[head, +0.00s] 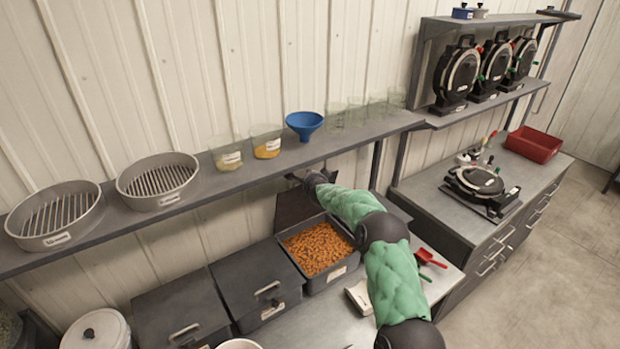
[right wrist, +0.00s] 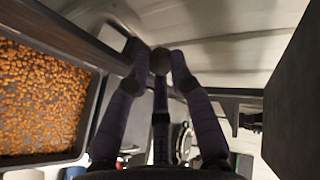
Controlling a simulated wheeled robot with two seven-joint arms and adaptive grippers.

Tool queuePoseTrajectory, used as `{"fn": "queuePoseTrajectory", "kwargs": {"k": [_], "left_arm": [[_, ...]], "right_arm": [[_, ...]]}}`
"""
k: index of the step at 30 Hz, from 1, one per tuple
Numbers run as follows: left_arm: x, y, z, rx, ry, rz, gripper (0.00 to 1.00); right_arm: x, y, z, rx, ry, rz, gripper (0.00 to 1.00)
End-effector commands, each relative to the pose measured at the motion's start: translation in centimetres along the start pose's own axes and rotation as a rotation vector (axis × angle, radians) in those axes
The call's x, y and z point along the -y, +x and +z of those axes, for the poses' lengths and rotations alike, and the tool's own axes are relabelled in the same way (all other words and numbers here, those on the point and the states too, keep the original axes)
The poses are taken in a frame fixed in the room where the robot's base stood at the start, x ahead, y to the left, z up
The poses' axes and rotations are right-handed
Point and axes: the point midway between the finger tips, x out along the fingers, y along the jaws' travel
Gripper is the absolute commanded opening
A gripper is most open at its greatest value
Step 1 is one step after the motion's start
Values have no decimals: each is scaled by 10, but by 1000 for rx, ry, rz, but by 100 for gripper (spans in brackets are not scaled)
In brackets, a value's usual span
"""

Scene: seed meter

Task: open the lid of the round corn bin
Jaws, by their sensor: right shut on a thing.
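An open rectangular dark bin (head: 343,273) full of orange kernels (head: 316,248) stands at the right end of a row of bins; its label is too small to read. Its dark lid (head: 293,208) stands raised behind it, near the wall. My right gripper (head: 306,179) is at the top of this lid. In the right wrist view, the fingers of the right gripper (right wrist: 160,62) close together on a dark piece, which looks like the lid's handle. The kernels (right wrist: 40,100) show at the left there. My left gripper is not in view.
Two closed dark bins (head: 255,272) with handles stand left of the open one. A shelf (head: 205,190) with sieves, cups and a blue funnel (head: 304,121) runs above. A red scoop (head: 428,257) lies right of my arm. A white round-lidded container (head: 95,331) is at lower left.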

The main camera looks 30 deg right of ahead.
Motion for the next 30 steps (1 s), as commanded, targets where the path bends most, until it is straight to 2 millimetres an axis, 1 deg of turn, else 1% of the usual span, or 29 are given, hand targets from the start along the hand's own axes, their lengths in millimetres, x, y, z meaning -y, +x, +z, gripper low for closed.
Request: {"fn": "queuePoseTrajectory", "kwargs": {"k": [1,8,9,11,23,26,30], "left_arm": [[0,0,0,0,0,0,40],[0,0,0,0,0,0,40],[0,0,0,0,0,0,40],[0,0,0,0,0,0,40],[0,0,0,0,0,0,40],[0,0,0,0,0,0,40],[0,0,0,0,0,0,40]], "right_arm": [[16,-3,-8,-14,2,-25,0],[17,-3,-8,-15,1,-26,0],[17,-3,-8,-15,1,-26,34],[17,-3,-8,-15,1,-25,50],[7,-2,-4,-7,0,-11,50],[7,-5,-3,-6,0,-10,50],[7,-16,-4,-6,0,-10,50]]}}
